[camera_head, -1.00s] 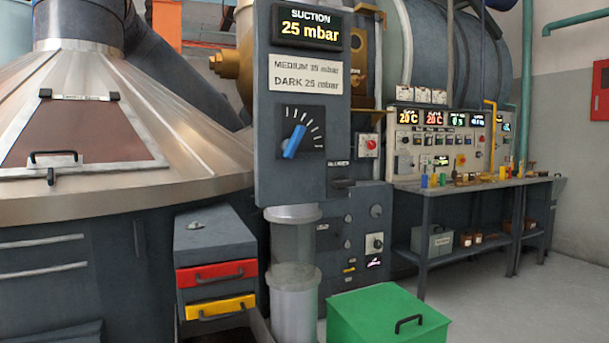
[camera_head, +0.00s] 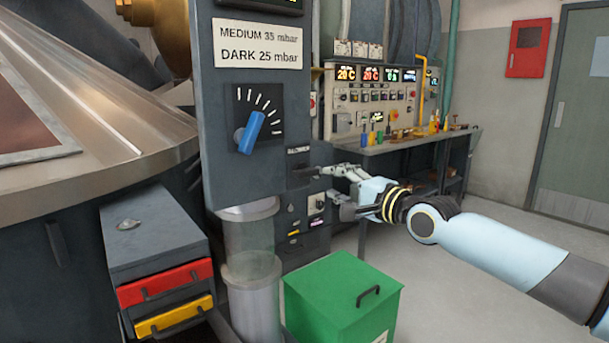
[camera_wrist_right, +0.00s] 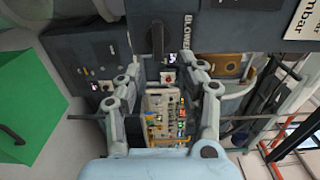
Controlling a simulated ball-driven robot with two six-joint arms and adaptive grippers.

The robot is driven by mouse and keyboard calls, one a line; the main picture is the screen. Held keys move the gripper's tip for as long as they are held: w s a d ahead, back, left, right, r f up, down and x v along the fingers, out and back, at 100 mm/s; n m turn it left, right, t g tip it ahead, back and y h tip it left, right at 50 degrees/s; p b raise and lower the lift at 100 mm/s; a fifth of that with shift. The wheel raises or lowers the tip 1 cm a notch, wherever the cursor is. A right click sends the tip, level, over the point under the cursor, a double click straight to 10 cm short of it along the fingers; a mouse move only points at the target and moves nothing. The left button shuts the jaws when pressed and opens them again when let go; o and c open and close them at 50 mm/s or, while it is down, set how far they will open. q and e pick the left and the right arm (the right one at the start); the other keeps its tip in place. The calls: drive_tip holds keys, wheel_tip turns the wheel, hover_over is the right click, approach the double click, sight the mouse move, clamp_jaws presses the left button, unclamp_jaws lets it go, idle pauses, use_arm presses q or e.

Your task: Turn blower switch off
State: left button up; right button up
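The blower switch (camera_head: 302,172) is a dark handle below the small blower label (camera_head: 299,151) on the side face of the grey control cabinet. My right gripper (camera_head: 326,186) reaches in from the right with its fingers apart and empty, close to this switch. In the right wrist view, the open right gripper (camera_wrist_right: 166,68) points at the cabinet. The dark switch handle (camera_wrist_right: 157,32) lies just beyond the fingertips, beside the blower label (camera_wrist_right: 187,32). I cannot tell whether a finger touches it. My left gripper is not in view.
A blue dial (camera_head: 249,132) is on the cabinet front, above a clear cylinder (camera_head: 250,245). A green box (camera_head: 340,300) stands on the floor under my right arm. A bench with control panels (camera_head: 375,100) is behind. The floor at right is clear.

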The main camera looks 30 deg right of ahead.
sight(310, 175)
drive_tip(key=w+b, duration=0.1)
drive_tip(key=w, duration=0.2)
drive_tip(key=w+b, duration=0.2)
drive_tip(key=w, duration=0.1)
drive_tip(key=w+b, duration=0.1)
drive_tip(key=w, duration=0.1)
drive_tip(key=shift+w+a+f, duration=0.25)
drive_tip(key=shift+w+a, duration=0.1)
drive_tip(key=shift+w, duration=0.05)
drive_tip(key=shift+w+b, duration=0.25)
drive_tip(key=shift+b, duration=0.05)
drive_tip(key=shift+r, duration=0.1)
clamp_jaws()
